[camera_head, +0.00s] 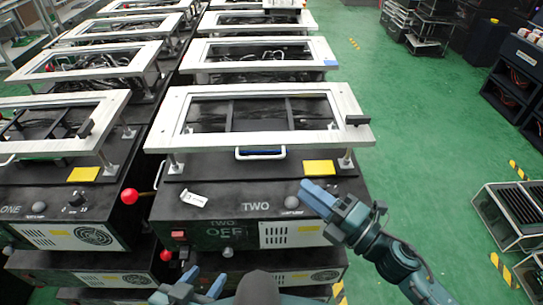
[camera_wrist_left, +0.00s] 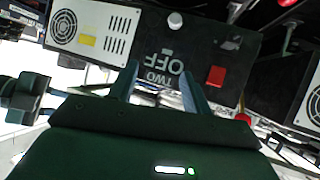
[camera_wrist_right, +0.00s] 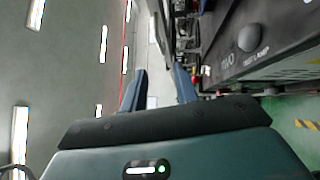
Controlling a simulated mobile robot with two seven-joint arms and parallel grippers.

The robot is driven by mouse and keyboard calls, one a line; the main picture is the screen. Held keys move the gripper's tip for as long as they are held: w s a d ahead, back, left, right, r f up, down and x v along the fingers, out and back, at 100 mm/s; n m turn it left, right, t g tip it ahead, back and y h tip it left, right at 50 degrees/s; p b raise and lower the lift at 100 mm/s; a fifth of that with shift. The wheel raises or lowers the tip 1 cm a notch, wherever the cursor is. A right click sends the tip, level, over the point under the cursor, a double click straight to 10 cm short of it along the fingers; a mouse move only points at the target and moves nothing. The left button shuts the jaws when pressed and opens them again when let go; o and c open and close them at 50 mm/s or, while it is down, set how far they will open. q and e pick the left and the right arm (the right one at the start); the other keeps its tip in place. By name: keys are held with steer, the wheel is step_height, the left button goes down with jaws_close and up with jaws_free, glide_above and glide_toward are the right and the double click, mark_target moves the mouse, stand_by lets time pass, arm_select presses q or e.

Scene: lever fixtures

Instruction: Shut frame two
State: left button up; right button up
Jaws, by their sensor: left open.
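Frame two is the pale rectangular frame (camera_head: 262,141) on the dark unit marked TWO (camera_head: 256,206). A lever with a red ball (camera_head: 129,196) sticks out at the unit's left side. My left gripper (camera_head: 190,290) is open and empty, low in front of the unit; the panel reading OFF (camera_wrist_left: 165,62) appears upside down beyond its fingers. My right gripper (camera_head: 308,192) is open and empty near the lamp at the unit's front right, apparently touching nothing.
Unit ONE (camera_head: 40,205) stands close on the left with its own raised frame (camera_head: 60,145). More framed units (camera_head: 258,52) stand behind. A second red ball (camera_head: 166,255) is lower down. Green floor (camera_head: 420,120) is clear on the right, with a metal rack (camera_head: 515,215) beyond.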

steer(key=p+x, duration=0.2)
steer(key=x, duration=0.9)
steer(key=shift+w+a, duration=0.25)
steer(key=shift+w, duration=0.05)
steer(key=shift+r, duration=0.15)
jaws_close()
